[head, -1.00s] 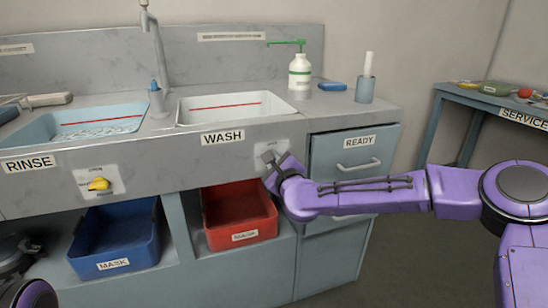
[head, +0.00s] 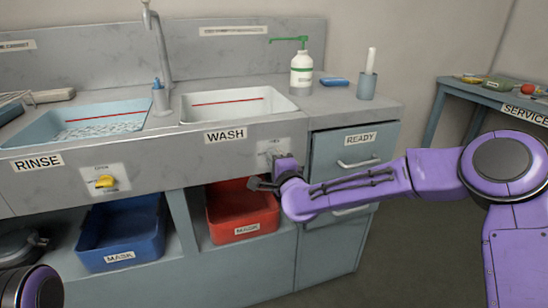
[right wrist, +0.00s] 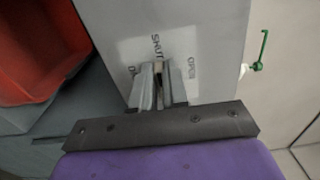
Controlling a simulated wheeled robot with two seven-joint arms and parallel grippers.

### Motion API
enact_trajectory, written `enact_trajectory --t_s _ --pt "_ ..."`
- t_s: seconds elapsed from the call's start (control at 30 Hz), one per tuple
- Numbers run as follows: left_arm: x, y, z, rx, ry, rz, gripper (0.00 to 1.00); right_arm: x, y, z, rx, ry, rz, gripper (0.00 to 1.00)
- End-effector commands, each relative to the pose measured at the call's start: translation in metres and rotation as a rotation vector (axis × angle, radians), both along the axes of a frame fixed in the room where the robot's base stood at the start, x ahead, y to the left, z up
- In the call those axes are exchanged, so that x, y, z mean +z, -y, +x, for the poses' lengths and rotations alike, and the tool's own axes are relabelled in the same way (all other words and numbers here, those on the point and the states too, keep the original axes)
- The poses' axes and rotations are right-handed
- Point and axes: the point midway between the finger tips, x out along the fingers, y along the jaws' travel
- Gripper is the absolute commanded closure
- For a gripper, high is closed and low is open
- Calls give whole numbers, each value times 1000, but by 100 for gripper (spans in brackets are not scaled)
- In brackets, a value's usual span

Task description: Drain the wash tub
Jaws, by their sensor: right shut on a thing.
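The wash tub (head: 225,118) is a white basin with a red line inside, set in the counter behind the WASH label. I cannot tell its water level. Its drain plate (head: 268,147) is on the front panel below right. My right gripper (head: 275,160) is at this plate. In the right wrist view its fingers (right wrist: 160,88) are shut on the valve handle, a thin pale edge (right wrist: 159,70) between them. SHUT is printed just beyond the fingertips, and OPEN to the right. The fingers hide most of the handle. My left gripper is not visible.
The rinse tub (head: 85,122) with rippled water stands left, with a yellow valve handle (head: 105,181) below. A blue bin (head: 120,235) and a red bin (head: 243,212) sit under the counter. A drawer cabinet (head: 352,175) is close to my right forearm.

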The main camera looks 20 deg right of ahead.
Motion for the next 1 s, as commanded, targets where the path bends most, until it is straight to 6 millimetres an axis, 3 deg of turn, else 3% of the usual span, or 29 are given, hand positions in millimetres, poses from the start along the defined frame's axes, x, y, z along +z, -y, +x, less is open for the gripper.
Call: enact_trajectory --t_s 0.63,0.67,0.7,1.0 --pt "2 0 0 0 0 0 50 -1 0 0 -1 2 -49 100" --pt "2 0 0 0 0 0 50 -1 0 0 0 1 -49 76" --pt "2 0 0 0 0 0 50 -1 0 0 0 1 -49 63" --pt "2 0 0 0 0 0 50 -1 0 -1 0 2 -47 61"
